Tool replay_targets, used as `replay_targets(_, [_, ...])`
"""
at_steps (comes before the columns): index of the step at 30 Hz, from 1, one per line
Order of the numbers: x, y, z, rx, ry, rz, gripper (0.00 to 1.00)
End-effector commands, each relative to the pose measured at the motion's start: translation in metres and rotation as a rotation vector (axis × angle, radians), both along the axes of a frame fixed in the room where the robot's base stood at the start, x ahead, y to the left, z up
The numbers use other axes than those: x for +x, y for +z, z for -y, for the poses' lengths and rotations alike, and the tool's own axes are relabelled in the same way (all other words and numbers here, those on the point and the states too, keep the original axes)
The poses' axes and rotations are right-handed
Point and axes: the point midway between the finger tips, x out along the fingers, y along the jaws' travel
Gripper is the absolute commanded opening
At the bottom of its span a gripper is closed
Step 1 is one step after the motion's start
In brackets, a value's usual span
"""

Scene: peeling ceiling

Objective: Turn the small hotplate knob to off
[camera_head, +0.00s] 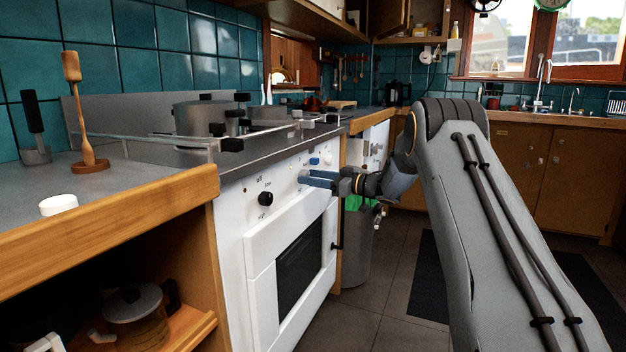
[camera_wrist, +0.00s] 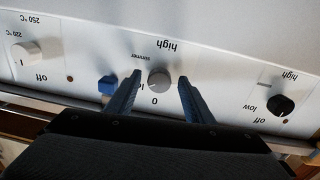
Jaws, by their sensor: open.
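The white stove front (camera_head: 260,225) carries a row of knobs. In the wrist view, a grey knob (camera_wrist: 159,80) with upside-down "high", "simmer" and "0" marks sits between the two blue fingers of my gripper (camera_wrist: 160,84). The gripper is open, with a gap visible on both sides of this knob. A black knob (camera_wrist: 281,105) marked high, low and off is to the right; it also shows in the head view (camera_head: 265,198). A blue knob (camera_wrist: 107,85) is just left of the left finger. In the head view my gripper (camera_head: 303,179) is at the panel. I cannot tell which knob is the small hotplate's.
A white oven knob (camera_wrist: 26,54) with temperature marks is at the far left of the wrist view. Pots (camera_head: 200,118) stand on the stove top above. The oven door (camera_head: 290,265) is below the panel. A grey bin (camera_head: 358,250) stands beyond the stove.

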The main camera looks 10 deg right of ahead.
Motion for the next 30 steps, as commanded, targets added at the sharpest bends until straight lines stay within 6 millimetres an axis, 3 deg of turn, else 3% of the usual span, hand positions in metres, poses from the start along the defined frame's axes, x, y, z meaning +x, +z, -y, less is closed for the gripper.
replay_targets(4, [-0.0001, 0.0001, 0.0002, 0.0, 0.0, 0.0, 0.46])
replay_targets(11, [-0.0002, 0.0, 0.0004, 0.0, 0.0, 0.0, 0.07])
replay_targets(20, [-0.0003, -0.0001, 0.0007, -0.018, 0.0, 0.025, 0.07])
replay_targets(30, [0.0002, -0.0002, 0.0011, -0.143, 0.0, 0.197, 0.07])
